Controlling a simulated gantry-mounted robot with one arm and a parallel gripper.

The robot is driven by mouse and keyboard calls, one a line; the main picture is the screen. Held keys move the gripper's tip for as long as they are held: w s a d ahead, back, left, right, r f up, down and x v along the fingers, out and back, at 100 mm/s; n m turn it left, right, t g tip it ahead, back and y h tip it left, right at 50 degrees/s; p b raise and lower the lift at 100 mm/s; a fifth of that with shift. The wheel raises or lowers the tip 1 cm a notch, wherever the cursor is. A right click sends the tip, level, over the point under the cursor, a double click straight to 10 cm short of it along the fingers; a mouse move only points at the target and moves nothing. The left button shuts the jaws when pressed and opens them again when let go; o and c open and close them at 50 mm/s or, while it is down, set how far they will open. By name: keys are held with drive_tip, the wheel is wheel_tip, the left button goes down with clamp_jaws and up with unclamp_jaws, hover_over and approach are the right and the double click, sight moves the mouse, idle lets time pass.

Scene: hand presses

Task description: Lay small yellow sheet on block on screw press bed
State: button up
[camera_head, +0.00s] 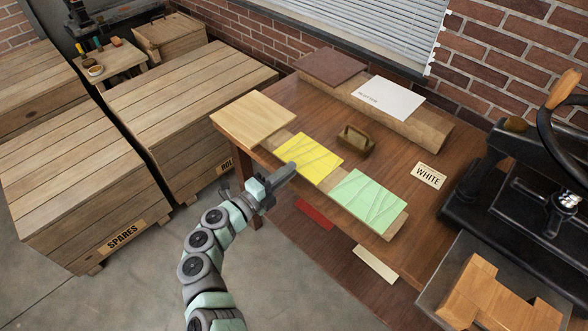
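A small yellow sheet (309,165) with faint lines lies on a wooden strip near the left front edge of the brown table. My gripper (284,174) is just left of and in front of the yellow sheet, over or beside the table edge; contact cannot be told. Its fingers appear as one narrow dark shape, so I cannot tell whether it is open or shut. A black press with a large handwheel (551,130) stands at the right, partly cut off. A light wooden block (484,304) sits on a grey surface at the bottom right.
A green sheet (372,200) lies right of the yellow one. A white sheet (387,97) lies on a board at the back. Wooden crates (80,195) fill the left.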

drive_tip(key=shift+x, duration=0.85)
clamp_jaws()
drive_tip(key=shift+r, duration=0.1)
wheel_tip(320, 180, up, 3)
drive_tip(key=shift+r+p, duration=0.1)
drive_tip(key=shift+p, duration=0.95)
drive_tip(key=shift+s, duration=0.1)
drive_tip(key=r+p+v, duration=0.2)
drive_tip(key=p+v, duration=0.2)
drive_tip(key=v, duration=1.8)
drive_tip(key=shift+r+p, duration=0.3)
